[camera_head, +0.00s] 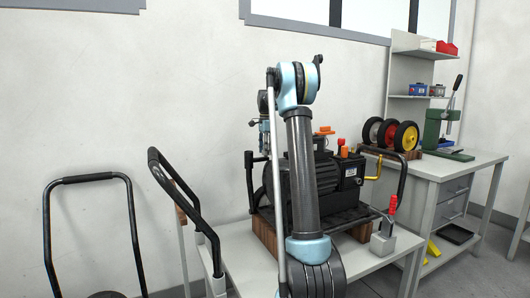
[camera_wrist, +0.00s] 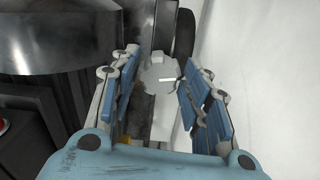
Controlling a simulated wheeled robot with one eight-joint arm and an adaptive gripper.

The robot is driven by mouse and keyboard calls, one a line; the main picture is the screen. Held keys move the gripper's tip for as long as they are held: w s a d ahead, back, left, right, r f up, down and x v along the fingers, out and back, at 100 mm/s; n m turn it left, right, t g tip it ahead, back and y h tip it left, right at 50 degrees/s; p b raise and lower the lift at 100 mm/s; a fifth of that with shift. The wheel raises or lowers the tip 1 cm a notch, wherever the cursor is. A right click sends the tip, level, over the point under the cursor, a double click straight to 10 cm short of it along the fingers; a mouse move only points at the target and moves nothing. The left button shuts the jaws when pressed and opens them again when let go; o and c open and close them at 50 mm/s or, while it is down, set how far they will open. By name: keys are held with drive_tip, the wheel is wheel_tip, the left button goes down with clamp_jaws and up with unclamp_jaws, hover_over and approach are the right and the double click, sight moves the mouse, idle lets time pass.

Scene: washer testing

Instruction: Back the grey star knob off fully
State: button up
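The grey star knob (camera_wrist: 158,74) shows in the wrist view, with lobes around its edge and a white line on its face. My gripper (camera_wrist: 161,66) is open, with one blue-padded finger on each side of the knob. Gaps show between the pads and the knob, so the fingers look apart from it. I cannot tell the depth between fingertips and knob. In the head view, my arm stands in front of the black machine (camera_head: 345,180), and I cannot make out the knob there.
The machine stands on wooden blocks on a light bench (camera_head: 250,262). A grey block with a red-handled lever (camera_head: 383,240) is at the bench's right. Black tube handles (camera_head: 185,195) rise at left. Another table (camera_head: 450,168) holds wheels and a green press. A dark rounded metal body (camera_wrist: 55,38) lies close left of my fingers.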

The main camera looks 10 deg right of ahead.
drive_tip(key=c, duration=0.5)
drive_tip(key=shift+o, duration=0.2)
drive_tip(key=shift+n, duration=0.3)
drive_tip(key=n, duration=1)
drive_tip(key=shift+n, duration=2.4)
